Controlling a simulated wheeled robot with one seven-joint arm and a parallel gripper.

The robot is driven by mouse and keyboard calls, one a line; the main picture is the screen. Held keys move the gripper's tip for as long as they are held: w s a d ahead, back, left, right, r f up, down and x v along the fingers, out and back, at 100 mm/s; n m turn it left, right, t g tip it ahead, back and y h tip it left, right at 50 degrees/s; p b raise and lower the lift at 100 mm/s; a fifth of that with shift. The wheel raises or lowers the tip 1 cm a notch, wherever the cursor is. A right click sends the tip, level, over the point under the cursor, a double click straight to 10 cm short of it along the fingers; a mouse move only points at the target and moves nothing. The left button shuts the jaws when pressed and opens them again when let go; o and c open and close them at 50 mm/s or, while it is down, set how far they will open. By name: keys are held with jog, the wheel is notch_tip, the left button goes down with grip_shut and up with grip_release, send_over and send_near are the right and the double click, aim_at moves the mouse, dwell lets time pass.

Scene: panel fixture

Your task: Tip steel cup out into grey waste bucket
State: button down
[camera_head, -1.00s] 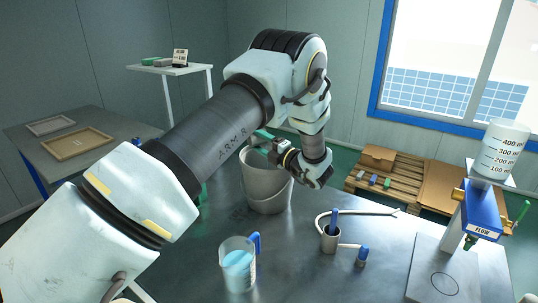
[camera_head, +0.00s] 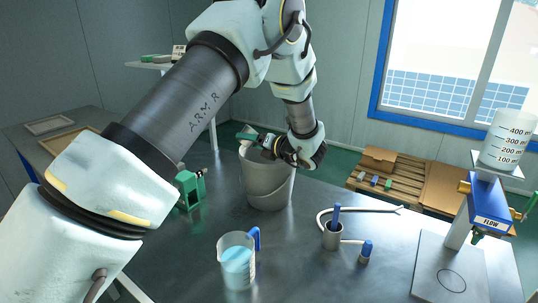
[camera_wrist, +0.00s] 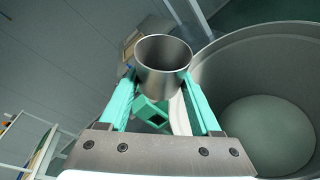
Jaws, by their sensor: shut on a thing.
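The steel cup (camera_wrist: 163,66) sits between the two green fingers of my gripper (camera_wrist: 163,95) in the wrist view. My gripper is shut on it. The cup's round mouth faces the wrist camera, and I see no contents inside it. The grey waste bucket (camera_head: 266,187) stands on the metal table in the head view. My gripper (camera_head: 254,139) is at the height of the bucket's rim, near its top. In the wrist view the cup appears just left of the bucket's rim (camera_wrist: 217,62). The cup is mostly hidden in the head view, and its exact tilt is unclear.
A measuring jug of blue liquid (camera_head: 237,266) stands at the table's front. A small steel pot (camera_head: 332,238) and a curved hose (camera_head: 375,209) are right of the bucket. A green fixture (camera_head: 188,191) stands to its left. A flow dispenser (camera_head: 491,200) stands at the right.

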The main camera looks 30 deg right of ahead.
jog(key=shift+a+f+n+b, duration=0.15)
jog(key=shift+f+n+b, duration=0.25)
jog(key=shift+f, duration=0.55)
jog(key=shift+a+h+b, duration=0.15)
jog(key=shift+h+b, duration=0.15)
jog(key=shift+a+r+n+g+h+b, duration=0.45)
jog(key=shift+a+r+n, duration=0.1)
jog(key=shift+a+n, duration=0.3)
jog(key=a+n+b, duration=0.1)
jog(key=b, duration=0.1)
jog(key=a+n+h+b, duration=0.1)
jog(key=b, duration=0.2)
jog(key=a+n+h+b, duration=0.1)
jog(key=b, duration=0.2)
jog(key=shift+w+f+n+g, duration=0.1)
jog(key=shift+f+n+g, duration=0.15)
jog(key=shift+b, duration=0.35)
